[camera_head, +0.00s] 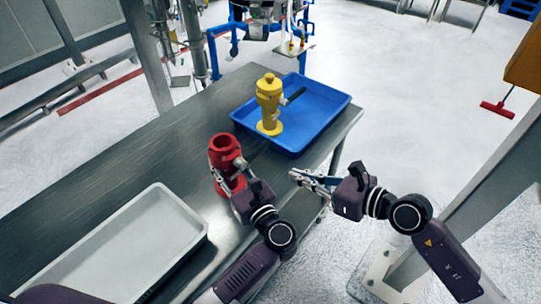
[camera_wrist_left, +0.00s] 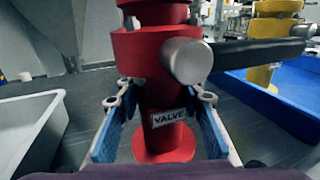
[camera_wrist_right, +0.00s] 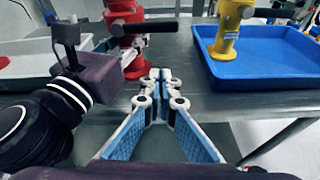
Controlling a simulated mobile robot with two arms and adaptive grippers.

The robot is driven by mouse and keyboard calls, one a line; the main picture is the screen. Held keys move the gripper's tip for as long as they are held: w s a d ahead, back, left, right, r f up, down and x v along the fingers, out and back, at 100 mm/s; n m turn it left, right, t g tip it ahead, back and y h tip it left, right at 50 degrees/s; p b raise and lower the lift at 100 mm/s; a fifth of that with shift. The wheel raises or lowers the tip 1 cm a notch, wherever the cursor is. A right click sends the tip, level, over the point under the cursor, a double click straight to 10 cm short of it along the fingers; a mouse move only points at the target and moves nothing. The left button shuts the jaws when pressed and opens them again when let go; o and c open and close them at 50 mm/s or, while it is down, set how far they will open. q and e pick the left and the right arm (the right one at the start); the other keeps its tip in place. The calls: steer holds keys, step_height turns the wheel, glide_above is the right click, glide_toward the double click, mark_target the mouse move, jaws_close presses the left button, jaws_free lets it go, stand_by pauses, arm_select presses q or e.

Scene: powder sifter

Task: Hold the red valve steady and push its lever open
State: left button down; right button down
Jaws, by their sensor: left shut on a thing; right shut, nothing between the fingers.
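The red valve (camera_head: 224,153) stands upright on the steel table. In the left wrist view the red valve (camera_wrist_left: 160,90) carries a VALVE label, a round silver hub and a dark lever (camera_wrist_left: 255,51) pointing right. My left gripper (camera_head: 222,181) is shut on the valve's lower body, with a blue-padded finger on each side (camera_wrist_left: 165,125). My right gripper (camera_head: 296,176) is shut and empty, apart from the valve, to its right in the head view. In the right wrist view its fingertips (camera_wrist_right: 158,78) meet below the lever's (camera_wrist_right: 150,27) level.
A blue tray (camera_head: 335,110) holds a yellow valve (camera_head: 269,105) with its own dark lever, behind the red valve. A light grey tray (camera_head: 190,250) lies at the left front of the steel table (camera_head: 150,150). A metal post (camera_head: 465,190) stands right of my right arm.

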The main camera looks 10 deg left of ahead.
steer(key=shift+w+d+n, duration=0.1)
steer(key=shift+w+n, duration=0.05)
steer(key=shift+n, duration=0.35)
steer(key=shift+f, duration=0.1)
steer(key=x, duration=0.9)
steer(key=shift+w+a, duration=0.1)
steer(key=shift+a, duration=0.1)
steer(key=shift+w+a+r, duration=0.1)
steer(key=shift+r, duration=0.85)
steer(key=shift+w+a+r, duration=0.1)
steer(key=shift+r, duration=0.85)
